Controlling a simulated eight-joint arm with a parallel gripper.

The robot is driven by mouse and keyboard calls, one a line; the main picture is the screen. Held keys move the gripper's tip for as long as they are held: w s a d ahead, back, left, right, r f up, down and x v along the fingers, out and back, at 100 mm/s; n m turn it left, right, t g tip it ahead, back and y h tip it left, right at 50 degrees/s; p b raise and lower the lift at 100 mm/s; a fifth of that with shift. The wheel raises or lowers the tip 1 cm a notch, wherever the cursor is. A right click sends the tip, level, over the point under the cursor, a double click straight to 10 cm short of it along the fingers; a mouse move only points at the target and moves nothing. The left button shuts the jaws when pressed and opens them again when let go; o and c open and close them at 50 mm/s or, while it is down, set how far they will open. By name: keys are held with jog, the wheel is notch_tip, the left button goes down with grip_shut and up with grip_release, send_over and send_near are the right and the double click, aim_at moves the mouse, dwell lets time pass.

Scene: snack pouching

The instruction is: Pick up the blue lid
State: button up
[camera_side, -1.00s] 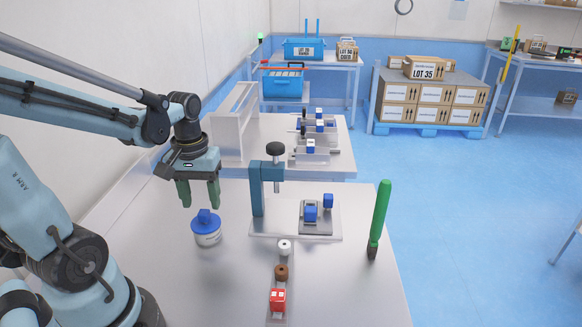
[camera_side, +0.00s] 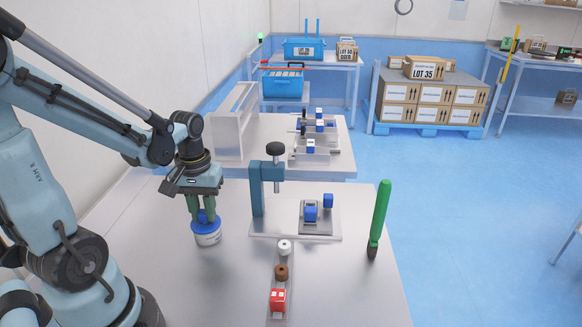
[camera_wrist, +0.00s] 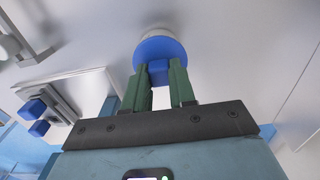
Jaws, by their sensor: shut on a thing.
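The blue lid (camera_side: 203,227) sits on a white tub (camera_side: 208,239) on the near table, left of the press stand. It has a raised blue grip block on top. My gripper (camera_side: 203,217) is directly above the tub, its green fingers shut on the lid's grip block. In the wrist view the blue lid (camera_wrist: 160,50) is round, with the block between the two fingertips of my gripper (camera_wrist: 160,75). The tub shows only partly behind the lid there.
A teal press stand (camera_side: 257,190) with a black knob stands right of the tub. In front of it a rail holds a white piece (camera_side: 284,247), a brown piece (camera_side: 281,271) and a red block (camera_side: 278,299). A green-handled brush (camera_side: 379,215) stands at the right. The table's front left is clear.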

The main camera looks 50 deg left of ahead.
aim_at(203, 212)
grip_shut()
jog(key=shift+r, duration=0.1)
jog(key=shift+r, duration=0.65)
notch_tip(203, 212, up, 2)
jog(key=shift+r, duration=0.2)
jog(key=d+r, duration=0.7)
jog(key=d, duration=0.4)
jog(key=shift+s+d, duration=0.3)
jog(key=shift+s, duration=0.15)
